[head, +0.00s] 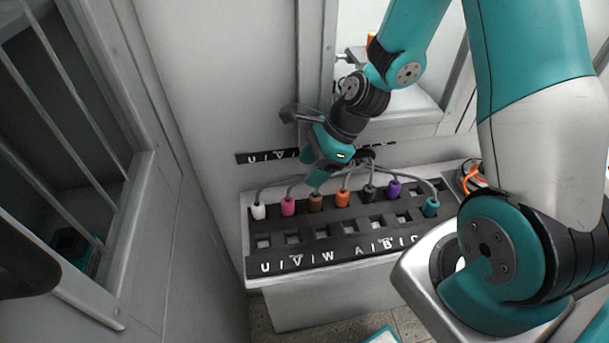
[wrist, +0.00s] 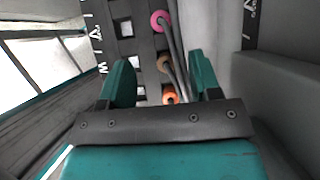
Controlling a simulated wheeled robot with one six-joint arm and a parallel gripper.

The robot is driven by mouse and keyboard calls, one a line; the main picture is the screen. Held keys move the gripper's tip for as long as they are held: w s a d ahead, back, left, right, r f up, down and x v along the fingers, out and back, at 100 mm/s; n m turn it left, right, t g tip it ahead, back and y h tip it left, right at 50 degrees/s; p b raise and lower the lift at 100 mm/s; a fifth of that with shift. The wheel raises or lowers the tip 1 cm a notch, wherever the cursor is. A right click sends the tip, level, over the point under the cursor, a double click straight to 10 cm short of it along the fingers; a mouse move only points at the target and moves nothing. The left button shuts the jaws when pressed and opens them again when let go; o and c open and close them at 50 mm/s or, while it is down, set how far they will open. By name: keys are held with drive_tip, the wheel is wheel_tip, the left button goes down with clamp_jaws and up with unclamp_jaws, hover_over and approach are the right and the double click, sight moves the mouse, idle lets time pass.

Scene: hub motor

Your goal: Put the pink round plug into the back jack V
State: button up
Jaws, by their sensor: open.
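The pink round plug (head: 288,206) stands upright near the left end of a row of plugs on the console, with a grey cable from its top. In the wrist view the pink plug (wrist: 159,20) shows as a pink ring near the top, beyond the fingertips. My gripper (head: 316,182) is above the brown plug (head: 315,202), to the right of the pink one. In the wrist view my gripper (wrist: 160,78) is open, with the brown plug (wrist: 165,64) and cables seen between its fingers. I cannot make out which hole is back jack V.
Orange (head: 342,198), black, purple and teal plugs stand to the right, a white plug (head: 259,212) to the left. A lettered front strip (head: 335,252) has square holes behind it. A lettered strip (head: 255,157) on the back wall is partly hidden by my arm. Cables arch behind the plugs.

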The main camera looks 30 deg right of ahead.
drive_tip(key=s+a+r+n+g, duration=0.1)
drive_tip(key=s+a+r+n, duration=0.4)
drive_tip(key=n, duration=0.9)
drive_tip(key=s+a+r+n+h, duration=0.1)
drive_tip(key=s+a+r+n, duration=0.4)
drive_tip(key=s+r+n, duration=0.6)
wheel_tip(320, 180, up, 3)
drive_tip(key=n, duration=0.3)
drive_tip(key=shift+s+r+n+g+h, duration=0.2)
drive_tip(key=shift+s+n+g+h, duration=0.1)
drive_tip(key=shift+s+g, duration=0.1)
